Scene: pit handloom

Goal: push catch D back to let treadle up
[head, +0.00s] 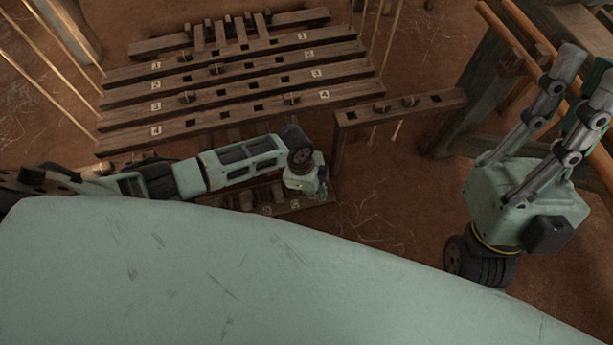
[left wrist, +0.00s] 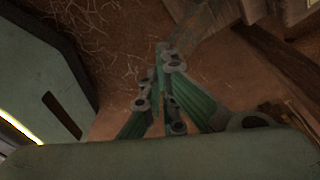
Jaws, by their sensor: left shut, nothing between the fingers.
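Long dark wooden treadles numbered 1 to 4 lie side by side; the nearest is treadle 4 (head: 235,113). A low board (head: 318,204) with small pale labels runs in front of them, partly hidden by my left arm. The labels are too small to read, and I cannot make out catch D. My left gripper (head: 322,188) is over the right part of this board, pointing down. In the left wrist view its fingers (left wrist: 166,52) are together and empty. My right gripper (head: 588,68) is raised at the right, its fingers apart and empty.
A slotted wooden rail (head: 440,101) on a post stands right of the treadles. A dark loom frame with orange-brown poles (head: 518,35) is at the upper right, close to my right gripper. Thin cords rise at both sides. Bare earth floor (head: 385,215) is clear right of the low board.

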